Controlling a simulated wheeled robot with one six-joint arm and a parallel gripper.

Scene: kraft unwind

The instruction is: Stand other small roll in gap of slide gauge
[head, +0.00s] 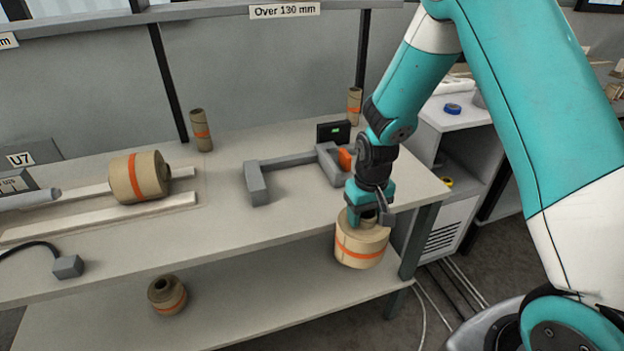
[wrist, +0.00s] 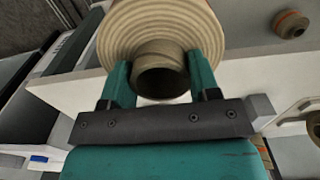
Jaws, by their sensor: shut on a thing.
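A kraft roll (head: 361,246) with an orange band hangs upright in my gripper (head: 368,212), in front of the table's right front edge. In the wrist view the fingers of my gripper (wrist: 160,82) are shut on the core of this roll (wrist: 150,22), one on each side. The grey slide gauge (head: 290,161) lies on the tabletop, left of and behind my gripper. Its gap between the left jaw (head: 257,186) and the right jaw (head: 331,164) is empty. Another small banded roll (head: 167,295) stands on the lower shelf.
A larger roll (head: 138,177) lies on its side on pale rails (head: 100,217) at the left. Two cardboard tubes (head: 201,130) (head: 354,106) stand at the back. A dark display (head: 333,131) stands behind the gauge. The tabletop (head: 215,225) in front of the gauge is clear.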

